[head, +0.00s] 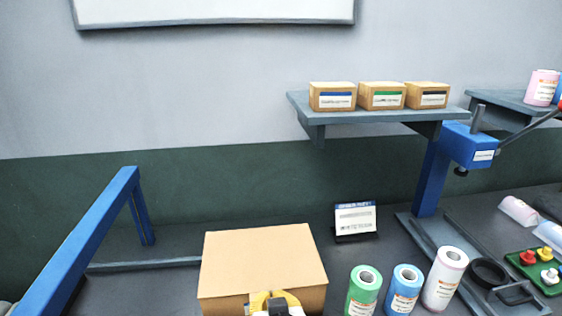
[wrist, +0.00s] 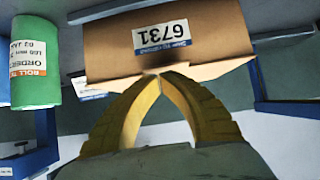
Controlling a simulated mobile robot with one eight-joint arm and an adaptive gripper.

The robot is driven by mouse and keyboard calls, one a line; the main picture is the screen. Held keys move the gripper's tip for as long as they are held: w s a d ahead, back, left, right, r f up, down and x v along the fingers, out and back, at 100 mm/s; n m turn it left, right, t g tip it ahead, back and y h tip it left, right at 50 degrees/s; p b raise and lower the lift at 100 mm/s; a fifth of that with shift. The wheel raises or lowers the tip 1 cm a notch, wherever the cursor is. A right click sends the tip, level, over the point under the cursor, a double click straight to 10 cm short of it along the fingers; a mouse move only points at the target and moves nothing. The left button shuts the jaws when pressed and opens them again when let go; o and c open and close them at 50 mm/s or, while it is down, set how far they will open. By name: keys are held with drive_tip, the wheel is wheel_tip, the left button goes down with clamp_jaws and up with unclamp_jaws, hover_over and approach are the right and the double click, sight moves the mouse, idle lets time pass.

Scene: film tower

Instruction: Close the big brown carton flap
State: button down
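The big brown carton (head: 250,262) stands on the bench at the bottom middle of the head view, its broad top panel covering the opening. In the wrist view, the carton's front (wrist: 215,25) shows upside down with a white and blue label (wrist: 160,38). The pale flap edge (wrist: 110,82) runs along it and sticks out at both sides. I cannot tell whether the flap lies fully flat. My gripper (wrist: 160,76) has its yellow fingertips together at the middle of this edge, with nothing visible between them. In the head view my gripper (head: 272,296) is at the carton's front.
Green (head: 362,292), blue (head: 403,290) and white (head: 444,278) rolls stand close right of the carton. A blue frame (head: 85,240) rises at left. A small sign (head: 355,220) stands behind. A shelf (head: 380,115) with three small boxes hangs above.

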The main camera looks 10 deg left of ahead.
drive_tip(key=shift+f+b, duration=0.45)
drive_tip(key=shift+f, duration=0.4)
drive_tip(key=shift+s, duration=0.1)
